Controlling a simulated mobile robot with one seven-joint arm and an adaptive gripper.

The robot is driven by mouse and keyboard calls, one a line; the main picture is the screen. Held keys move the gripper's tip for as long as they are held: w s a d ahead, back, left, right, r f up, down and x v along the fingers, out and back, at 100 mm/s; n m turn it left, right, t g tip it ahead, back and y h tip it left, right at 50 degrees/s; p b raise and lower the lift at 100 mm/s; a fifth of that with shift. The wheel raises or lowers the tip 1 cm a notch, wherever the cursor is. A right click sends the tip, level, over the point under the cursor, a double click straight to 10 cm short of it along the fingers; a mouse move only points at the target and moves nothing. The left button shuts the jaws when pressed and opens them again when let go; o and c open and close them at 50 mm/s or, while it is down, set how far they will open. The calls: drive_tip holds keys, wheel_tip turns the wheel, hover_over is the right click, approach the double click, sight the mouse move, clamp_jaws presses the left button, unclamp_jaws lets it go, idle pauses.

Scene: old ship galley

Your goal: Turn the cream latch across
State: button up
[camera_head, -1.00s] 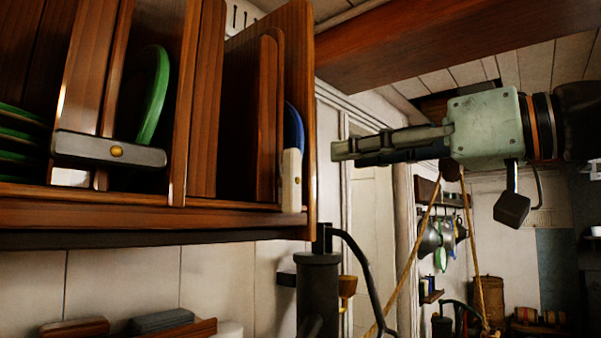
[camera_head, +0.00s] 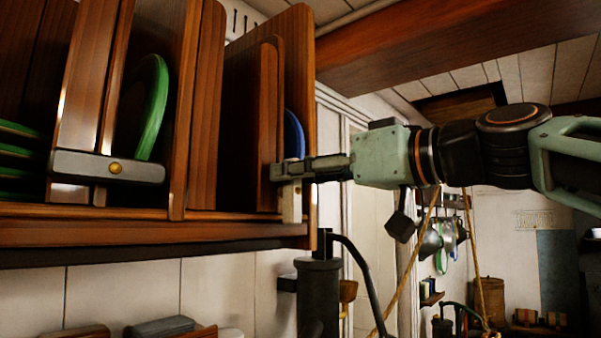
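The cream latch (camera_head: 291,203) stands upright at the front of the rack's right-hand slot, in front of a blue plate (camera_head: 293,134). My gripper (camera_head: 275,170) reaches in from the right, and its fingers lie across the upper part of the latch. The fingers hide the latch's top and its pivot, and only its lower part shows below them. From this side I cannot tell whether the fingers are parted, closed or touching the latch.
The wooden plate rack (camera_head: 150,236) fills the left. A grey latch (camera_head: 110,167) lies crosswise before a green plate (camera_head: 152,108) in another slot. A dark post (camera_head: 318,290) stands below the rack's right end. A wooden beam (camera_head: 450,45) runs overhead.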

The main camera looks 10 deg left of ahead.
clamp_jaws()
drive_tip(key=shift+m, duration=0.3)
drive_tip(key=m, duration=0.4)
drive_tip(key=w+d+f+m+p, duration=0.1)
drive_tip(key=m, duration=0.4)
drive_tip(key=w+m, duration=0.1)
drive_tip(key=m, duration=0.3)
drive_tip(key=shift+d+f, duration=0.15)
drive_tip(key=shift+f, duration=0.2)
drive_tip(key=shift+w+f+m+p, duration=0.1)
drive_tip(key=shift+f+m+p, duration=0.15)
drive_tip(key=shift+m, duration=0.8)
drive_tip(key=shift+f+m+p, duration=0.15)
drive_tip(key=shift+m+p, duration=0.15)
drive_tip(key=shift+m, duration=0.75)
drive_tip(key=shift+f, duration=0.1)
unclamp_jaws()
